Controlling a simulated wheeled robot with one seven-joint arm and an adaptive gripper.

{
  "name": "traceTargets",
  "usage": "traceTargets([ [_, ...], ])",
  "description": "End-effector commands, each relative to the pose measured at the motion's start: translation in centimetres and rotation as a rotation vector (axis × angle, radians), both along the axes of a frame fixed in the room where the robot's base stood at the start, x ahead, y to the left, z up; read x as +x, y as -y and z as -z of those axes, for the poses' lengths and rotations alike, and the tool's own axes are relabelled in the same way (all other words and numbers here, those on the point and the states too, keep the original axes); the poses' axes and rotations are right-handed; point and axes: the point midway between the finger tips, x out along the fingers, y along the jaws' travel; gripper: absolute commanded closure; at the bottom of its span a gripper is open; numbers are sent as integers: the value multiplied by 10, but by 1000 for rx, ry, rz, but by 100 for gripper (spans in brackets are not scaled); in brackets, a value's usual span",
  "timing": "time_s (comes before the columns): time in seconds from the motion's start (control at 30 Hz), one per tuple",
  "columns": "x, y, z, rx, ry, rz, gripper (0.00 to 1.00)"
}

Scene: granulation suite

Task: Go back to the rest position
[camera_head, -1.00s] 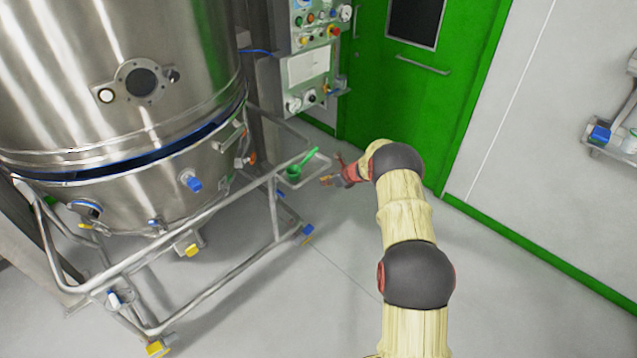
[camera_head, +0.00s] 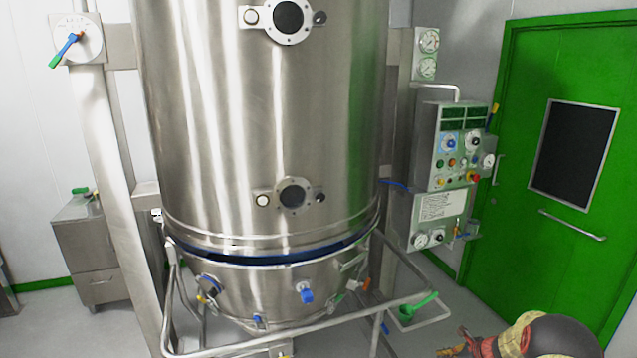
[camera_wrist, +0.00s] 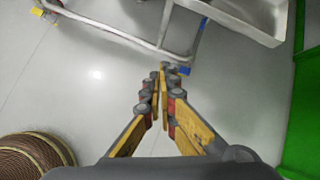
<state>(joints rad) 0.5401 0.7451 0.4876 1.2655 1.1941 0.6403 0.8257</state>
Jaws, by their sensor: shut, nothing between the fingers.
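My gripper (camera_wrist: 161,72) is shut and empty in the wrist view, its fingertips close together above bare floor. In the head view my gripper (camera_head: 447,351) shows at the bottom right edge, partly cut off, with my arm behind it. It is apart from the frame around the vessel and from the green scoop (camera_head: 418,306), which lies in a small tray (camera_head: 436,317) at the frame's right corner.
A large steel vessel (camera_head: 240,130) stands in a tubular frame (camera_head: 395,301). A control panel (camera_head: 455,150) and a green door (camera_head: 565,130) are to the right.

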Motion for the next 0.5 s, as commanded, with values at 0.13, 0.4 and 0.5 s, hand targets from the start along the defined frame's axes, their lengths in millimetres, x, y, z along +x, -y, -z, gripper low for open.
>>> traceTargets([
  [0.13,-47,-27,-8,-100,-18,-265,100],
  [0.4,-120,-82,-77,-282,11,-750,100],
  [0.5,-150,-103,-112,-357,31,-941,100],
])
